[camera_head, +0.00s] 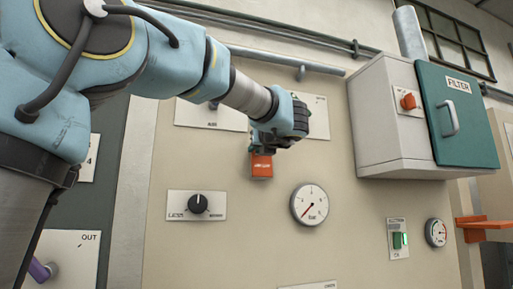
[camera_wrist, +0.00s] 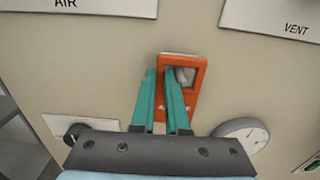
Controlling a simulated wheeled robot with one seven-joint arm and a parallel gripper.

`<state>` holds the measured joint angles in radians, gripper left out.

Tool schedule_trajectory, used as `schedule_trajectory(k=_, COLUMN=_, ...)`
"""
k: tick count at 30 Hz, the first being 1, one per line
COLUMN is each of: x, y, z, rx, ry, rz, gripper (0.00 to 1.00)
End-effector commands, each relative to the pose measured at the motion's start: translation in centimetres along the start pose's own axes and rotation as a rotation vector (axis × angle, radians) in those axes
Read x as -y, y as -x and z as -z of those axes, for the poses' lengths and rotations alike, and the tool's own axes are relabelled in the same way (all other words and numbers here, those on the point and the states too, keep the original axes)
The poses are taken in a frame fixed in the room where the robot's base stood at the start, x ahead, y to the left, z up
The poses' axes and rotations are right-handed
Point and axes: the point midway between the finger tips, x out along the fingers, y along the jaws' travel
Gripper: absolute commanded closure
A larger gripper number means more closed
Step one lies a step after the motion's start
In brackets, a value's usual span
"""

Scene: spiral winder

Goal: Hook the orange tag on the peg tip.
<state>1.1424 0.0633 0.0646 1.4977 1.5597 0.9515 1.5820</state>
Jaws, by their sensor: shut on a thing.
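The orange tag (camera_head: 262,167) hangs below my gripper (camera_head: 263,148) in front of the beige panel. In the wrist view, the tag (camera_wrist: 194,98) is a tilted orange plate with an opening near its top, at the teal fingertips of my gripper (camera_wrist: 160,72). My gripper is shut on the tag, and the fingers cover its left part. A pale grey rounded shape (camera_wrist: 185,76) shows in the tag's opening. I cannot tell whether it is the peg tip or whether it passes through the opening. No peg is clearly visible elsewhere near the tag.
Below the tag are a black knob (camera_head: 198,203) and a round gauge (camera_head: 309,204). White AIR (camera_wrist: 80,6) and VENT (camera_wrist: 270,18) plates are above. A filter box (camera_head: 385,120) with a teal door juts out at right.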

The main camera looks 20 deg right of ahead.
Motion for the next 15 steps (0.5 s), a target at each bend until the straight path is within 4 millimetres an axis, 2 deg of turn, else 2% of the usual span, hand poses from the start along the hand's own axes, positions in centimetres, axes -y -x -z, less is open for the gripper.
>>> schedule_trajectory(k=14, x=-0.17, y=-0.27, z=0.34, rx=-0.004, ry=-0.004, rz=-0.006, gripper=1.0)
schedule_trajectory(k=15, x=-0.17, y=-0.27, z=0.35, rx=-0.004, ry=-0.004, rz=-0.006, gripper=0.86)
